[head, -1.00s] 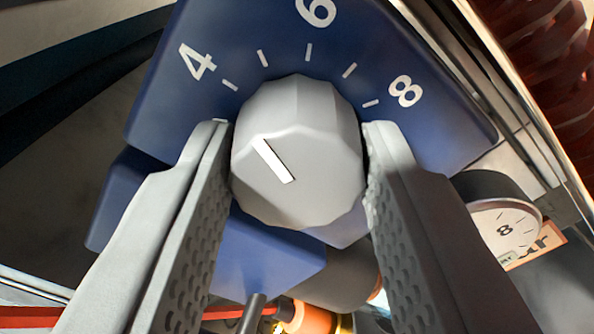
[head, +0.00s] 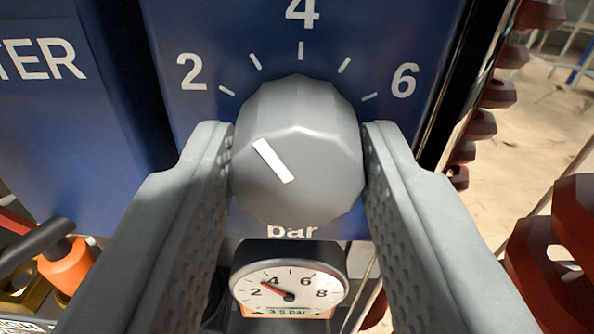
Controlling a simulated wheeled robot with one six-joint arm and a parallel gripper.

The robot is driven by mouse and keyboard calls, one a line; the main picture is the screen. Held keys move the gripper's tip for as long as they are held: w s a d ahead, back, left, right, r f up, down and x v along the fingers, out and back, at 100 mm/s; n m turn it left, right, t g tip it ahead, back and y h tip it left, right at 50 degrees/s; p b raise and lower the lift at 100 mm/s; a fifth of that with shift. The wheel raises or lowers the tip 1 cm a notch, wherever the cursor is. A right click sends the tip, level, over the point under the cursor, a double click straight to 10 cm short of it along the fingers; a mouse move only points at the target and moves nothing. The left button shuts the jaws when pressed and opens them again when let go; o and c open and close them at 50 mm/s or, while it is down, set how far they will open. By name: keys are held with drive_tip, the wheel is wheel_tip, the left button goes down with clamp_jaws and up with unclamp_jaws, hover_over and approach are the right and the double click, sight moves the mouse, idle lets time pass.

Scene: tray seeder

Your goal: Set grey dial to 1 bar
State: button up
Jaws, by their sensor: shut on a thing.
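The grey dial (head: 320,165) is a faceted knob on a dark blue panel (head: 300,95), with 2, 4 and 6 showing around it and "bar" printed below. My gripper (head: 298,155) is shut on the dial, one finger on its left side and one on its right. The white pointer mark (head: 273,160) slants to the upper left, between the 2 and the 4, at roughly 3. The 1 mark is not in view. The round white gauge (head: 310,283) below has its needle between 2 and 4, with a "3.5 bar" label.
A blue face with the letters "TER" (head: 42,60) is at the left. An orange part (head: 66,265) with a dark handle is at the lower left. Dark red ribbed parts (head: 560,250) stand on the right, with sandy floor behind.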

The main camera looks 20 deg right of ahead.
drive_tip(key=n, duration=0.5)
drive_tip(key=shift+f+n, duration=0.1)
drive_tip(key=shift+n, duration=0.2)
drive_tip(key=n, duration=0.5)
drive_tip(key=shift+n, duration=0.3)
drive_tip(key=o, duration=1)
drive_tip(key=shift+s, duration=0.1)
drive_tip(key=v, duration=1.7)
drive_tip(key=shift+s, duration=0.1)
